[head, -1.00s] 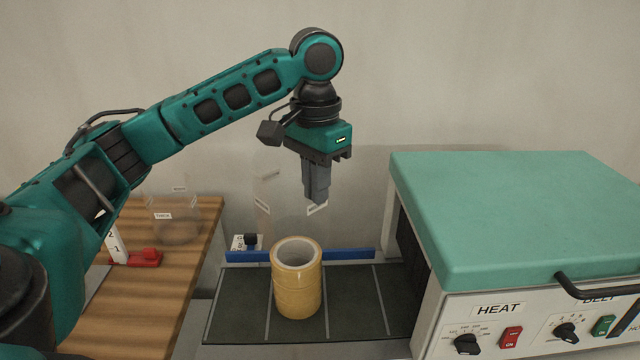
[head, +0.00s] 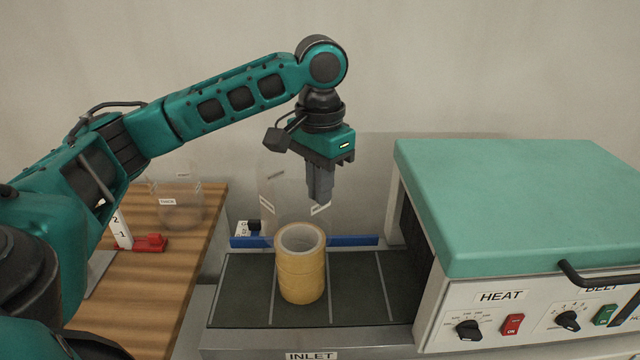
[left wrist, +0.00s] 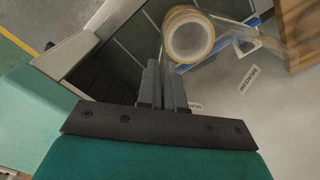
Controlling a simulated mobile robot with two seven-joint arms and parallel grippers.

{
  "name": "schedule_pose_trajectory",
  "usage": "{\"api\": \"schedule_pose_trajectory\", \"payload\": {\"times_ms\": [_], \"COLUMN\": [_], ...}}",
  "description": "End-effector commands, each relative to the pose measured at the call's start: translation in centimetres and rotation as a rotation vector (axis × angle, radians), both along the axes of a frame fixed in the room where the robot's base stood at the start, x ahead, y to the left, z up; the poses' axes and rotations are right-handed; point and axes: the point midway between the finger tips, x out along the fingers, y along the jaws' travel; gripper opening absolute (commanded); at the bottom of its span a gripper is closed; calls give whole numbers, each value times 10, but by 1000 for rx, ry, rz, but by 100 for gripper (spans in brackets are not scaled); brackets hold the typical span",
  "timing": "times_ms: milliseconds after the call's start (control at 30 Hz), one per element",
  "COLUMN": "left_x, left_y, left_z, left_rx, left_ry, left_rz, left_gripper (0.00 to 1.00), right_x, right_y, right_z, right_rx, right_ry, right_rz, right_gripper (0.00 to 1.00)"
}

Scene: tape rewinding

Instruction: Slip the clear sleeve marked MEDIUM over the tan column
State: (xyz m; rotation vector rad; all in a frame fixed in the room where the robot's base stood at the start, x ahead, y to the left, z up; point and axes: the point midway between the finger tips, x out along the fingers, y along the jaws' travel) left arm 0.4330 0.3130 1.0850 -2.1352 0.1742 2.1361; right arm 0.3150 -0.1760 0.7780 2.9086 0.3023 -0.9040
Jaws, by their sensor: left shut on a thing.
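The tan column (head: 301,278), a stack of tape rolls with an open top, stands upright on the dark belt. It also shows from above in the left wrist view (left wrist: 173,22). My left gripper (head: 320,200) is shut on the rim of a clear sleeve (head: 285,208), above and a little behind the column. The sleeve is faint; its MEDIUM label (left wrist: 249,80) reads in the left wrist view. In the head view the sleeve's lower part overlaps the column's top; I cannot tell whether it is around it. My right gripper is not in view.
A teal-topped machine (head: 510,200) with HEAT controls stands at the right. A blue bar (head: 355,240) runs behind the belt (head: 355,290). A wooden table (head: 150,290) at the left holds another clear sleeve (head: 180,208) and a red-based gauge (head: 150,243).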

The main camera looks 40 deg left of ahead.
Motion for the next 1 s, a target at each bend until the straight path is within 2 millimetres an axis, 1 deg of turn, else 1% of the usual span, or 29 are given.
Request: {"api": "schedule_pose_trajectory", "payload": {"times_ms": [167, 1000], "left_x": [0, 0], "left_y": [0, 0], "left_z": [-7, -57], "left_rx": [-1, -1], "left_ry": [0, 1], "left_rz": [0, 0], "left_gripper": [0, 0], "right_x": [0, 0], "right_y": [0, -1], "right_z": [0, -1], "right_rx": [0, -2], "right_ry": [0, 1], "right_rz": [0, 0], "right_gripper": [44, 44]}}
